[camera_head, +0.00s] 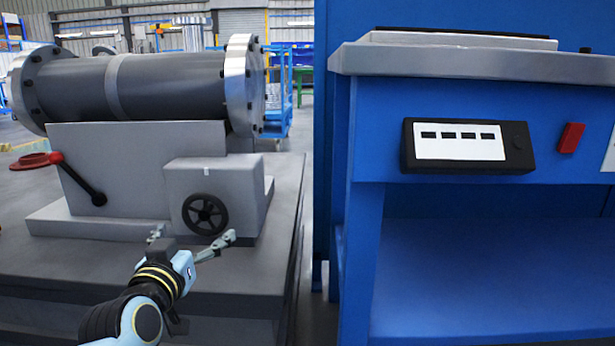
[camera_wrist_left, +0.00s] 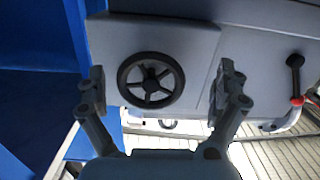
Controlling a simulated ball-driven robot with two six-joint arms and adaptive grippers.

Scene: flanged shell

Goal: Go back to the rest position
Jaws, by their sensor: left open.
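My left gripper (camera_head: 192,240) is in front of the grey machine's lower block, with its two fingers spread apart and nothing between them. In the left wrist view the open fingers (camera_wrist_left: 166,90) frame a black handwheel (camera_wrist_left: 151,80) with spokes. The handwheel (camera_head: 205,214) is mounted on the front of a grey block (camera_head: 235,180), and the gripper is just in front of and below it in the head view. I cannot tell whether a finger touches it. My right gripper is not in view.
A dark flanged cylinder (camera_head: 150,86) lies on the grey stand (camera_head: 130,150). A blue bench (camera_head: 450,230) with a black control box (camera_head: 467,146) and red switch (camera_head: 571,138) stands at right.

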